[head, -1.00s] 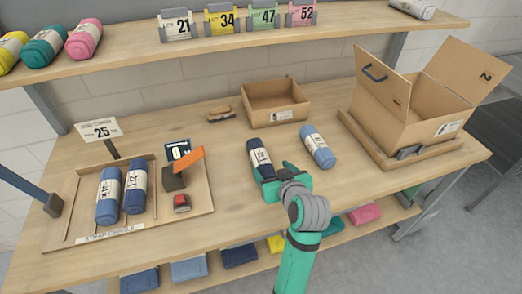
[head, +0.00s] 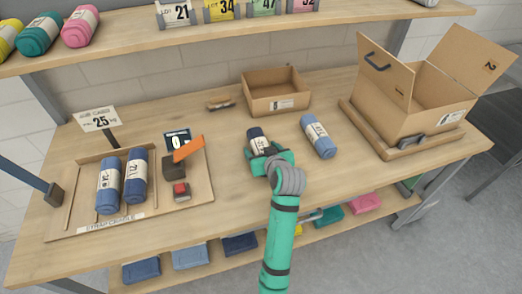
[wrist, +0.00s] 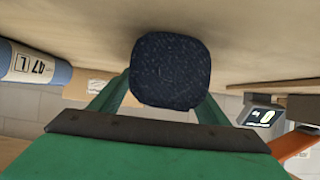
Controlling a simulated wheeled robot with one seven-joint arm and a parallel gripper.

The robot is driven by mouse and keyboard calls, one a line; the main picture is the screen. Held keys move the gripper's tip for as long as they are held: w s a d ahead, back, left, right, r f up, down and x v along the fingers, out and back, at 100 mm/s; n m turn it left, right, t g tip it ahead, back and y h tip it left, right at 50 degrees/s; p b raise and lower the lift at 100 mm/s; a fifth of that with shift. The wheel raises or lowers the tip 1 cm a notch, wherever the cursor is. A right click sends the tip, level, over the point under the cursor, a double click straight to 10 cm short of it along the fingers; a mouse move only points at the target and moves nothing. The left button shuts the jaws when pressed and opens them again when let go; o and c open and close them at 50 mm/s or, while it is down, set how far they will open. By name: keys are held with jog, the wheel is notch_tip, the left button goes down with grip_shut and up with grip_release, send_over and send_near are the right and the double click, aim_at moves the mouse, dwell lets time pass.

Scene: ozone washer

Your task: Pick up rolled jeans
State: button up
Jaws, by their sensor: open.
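A dark navy jeans roll (head: 257,138) with a white label band lies on the table, in front of the small open box. My gripper (head: 266,160) is at the near end of this roll and hides part of it. In the wrist view the roll's round end (wrist: 171,70) shows between the two green fingers (wrist: 165,95), which stand apart on either side. Whether the fingers touch it cannot be seen. A lighter blue jeans roll (head: 318,136) lies to the right; it also shows in the wrist view (wrist: 35,72). Two more blue rolls (head: 109,186) (head: 135,176) lie in the left tray.
The wooden tray (head: 200,206) holds an orange-handled device (head: 188,149) and a small display (head: 178,141). A small open box (head: 276,92) stands behind; a large open carton (head: 412,105) stands right. An upper shelf (head: 130,53) overhangs the back. The front middle is clear.

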aim_at(259, 139)
jog(key=shift+w+f, duration=0.1)
jog(key=shift+w, duration=0.05)
jog(key=c, duration=1.4)
jog(key=shift+r, duration=0.2)
jog(key=shift+r, duration=0.25)
jog(key=r, duration=0.3)
jog(key=shift+s, duration=0.3)
jog(key=s+r, duration=0.1)
jog(key=r, duration=0.1)
jog(key=s+r, duration=0.1)
jog(key=s, duration=0.1)
jog(key=s+r, duration=0.1)
jog(key=r, duration=0.1)
jog(key=shift+s+d+r, duration=0.25)
jog(key=shift+d+r, duration=0.05)
jog(key=shift+d, duration=0.05)
jog(key=s+r, duration=0.3)
jog(key=s, duration=0.6)
jog(key=shift+d+r, duration=0.3)
jog(key=shift+d, duration=0.15)
